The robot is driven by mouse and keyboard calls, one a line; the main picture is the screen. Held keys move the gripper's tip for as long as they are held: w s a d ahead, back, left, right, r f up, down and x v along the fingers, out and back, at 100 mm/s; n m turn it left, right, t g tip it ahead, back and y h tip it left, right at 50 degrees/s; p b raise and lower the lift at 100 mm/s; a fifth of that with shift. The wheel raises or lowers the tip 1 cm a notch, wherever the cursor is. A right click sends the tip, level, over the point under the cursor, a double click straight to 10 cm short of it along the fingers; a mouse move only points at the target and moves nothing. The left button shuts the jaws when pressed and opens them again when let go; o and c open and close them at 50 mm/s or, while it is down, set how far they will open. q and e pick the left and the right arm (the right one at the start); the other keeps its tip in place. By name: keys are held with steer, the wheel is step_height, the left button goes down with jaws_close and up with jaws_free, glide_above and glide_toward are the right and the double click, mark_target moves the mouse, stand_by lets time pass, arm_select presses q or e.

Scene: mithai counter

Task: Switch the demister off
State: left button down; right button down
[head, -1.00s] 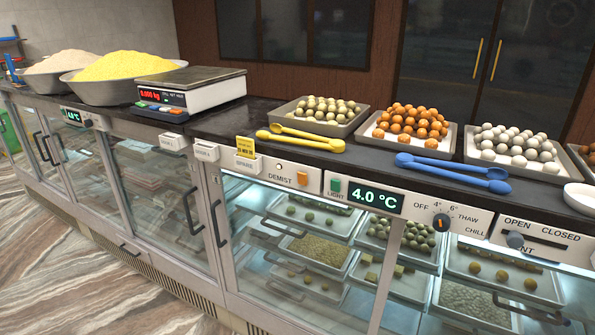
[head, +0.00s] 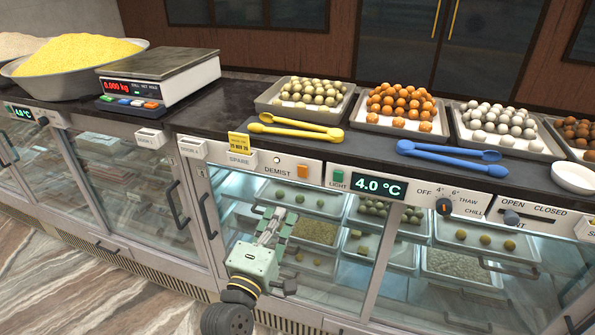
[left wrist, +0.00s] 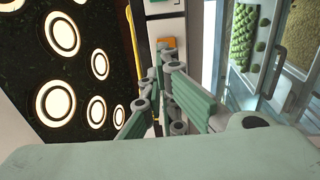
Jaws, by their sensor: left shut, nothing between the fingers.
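The DEMIST switch is an orange rocker (head: 303,170) on the white panel of the counter front. A small round pale lamp (head: 276,160) sits left of it, above the DEMIST lettering. The orange rocker also shows in the left wrist view (left wrist: 167,43), just beyond the fingers. My left gripper (head: 279,217) is shut and empty, in front of the glass, below the switch and apart from it in the head view. In the left wrist view my fingers (left wrist: 162,80) point toward the panel. My right gripper is not in view.
A green LIGHT switch (head: 338,175) and a 4.0 °C display (head: 379,187) are right of the rocker. A temperature knob (head: 444,206) and vent slider (head: 511,217) are farther right. Yellow tongs (head: 295,130) lie on the counter above. A door handle (head: 205,208) stands out at left.

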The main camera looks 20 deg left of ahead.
mark_target(303, 168)
arm_select(q)
steer(key=shift+d+r, duration=0.1)
steer(key=shift+d, duration=0.05)
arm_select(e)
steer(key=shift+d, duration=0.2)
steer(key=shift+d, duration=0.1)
